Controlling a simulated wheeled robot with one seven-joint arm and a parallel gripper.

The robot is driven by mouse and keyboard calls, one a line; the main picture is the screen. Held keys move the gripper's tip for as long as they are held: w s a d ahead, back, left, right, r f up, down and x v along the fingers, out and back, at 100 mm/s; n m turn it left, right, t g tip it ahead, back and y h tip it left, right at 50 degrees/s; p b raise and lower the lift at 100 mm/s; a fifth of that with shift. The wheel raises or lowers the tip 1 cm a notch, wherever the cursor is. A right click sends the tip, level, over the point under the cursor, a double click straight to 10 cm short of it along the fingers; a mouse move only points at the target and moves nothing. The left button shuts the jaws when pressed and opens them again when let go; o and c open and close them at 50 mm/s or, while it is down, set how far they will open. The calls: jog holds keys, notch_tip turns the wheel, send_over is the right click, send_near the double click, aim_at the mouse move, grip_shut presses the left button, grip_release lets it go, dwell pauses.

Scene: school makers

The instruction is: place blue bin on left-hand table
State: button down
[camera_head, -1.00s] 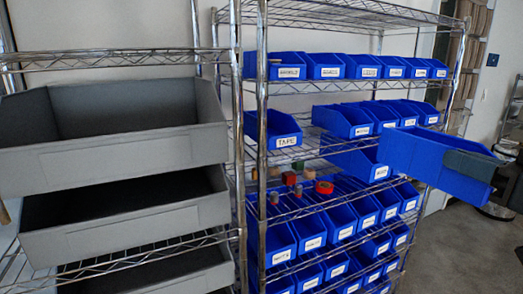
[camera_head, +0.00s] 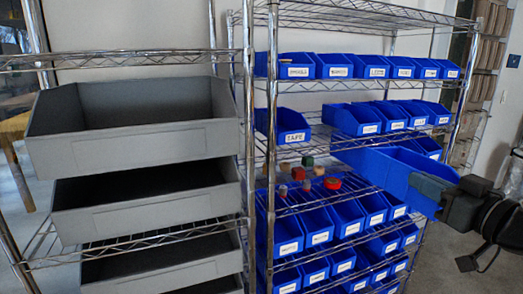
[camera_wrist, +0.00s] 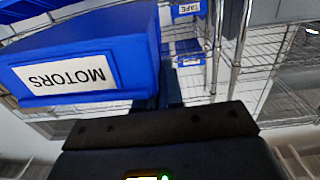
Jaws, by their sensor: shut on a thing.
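A blue bin (camera_head: 380,167) is held out in front of the wire rack at the right in the head view. My gripper (camera_head: 433,189) comes in from the right and is shut on the bin's near right end. In the wrist view, a blue bin (camera_wrist: 95,55) labelled MOTORS, upside down in the picture, lies against the dark fingers (camera_wrist: 168,90). The grip contact itself is partly hidden. I cannot make out a left-hand table for certain; a yellowish-brown piece of furniture (camera_head: 14,130) is cut off at the far left edge.
A wire rack (camera_head: 273,130) holds rows of labelled blue bins, including a TAPE bin (camera_head: 283,127). Small coloured items, one a red ring (camera_head: 332,184), lie on a middle shelf. A left rack carries large grey bins (camera_head: 135,148). Floor shows at the far left.

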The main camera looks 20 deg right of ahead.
jog(key=w+a+f, duration=0.3)
jog(key=a+f, duration=0.1)
jog(key=f, duration=0.3)
jog(key=w+a+f+h, duration=0.1)
jog(key=w+a+f, duration=0.25)
jog(key=f, duration=0.35)
jog(key=w+a+f, duration=0.2)
jog(key=a+f, duration=0.3)
jog(key=f, duration=0.3)
jog(key=s+a+f, duration=0.4)
jog(key=f, duration=0.4)
jog(key=s+a+f+y, duration=0.1)
jog(key=s+a+f, duration=0.3)
jog(key=f, duration=0.5)
jog(key=shift+s+a+f, duration=0.25)
jog(key=shift+s+a, duration=0.1)
jog(key=shift+a, duration=0.45)
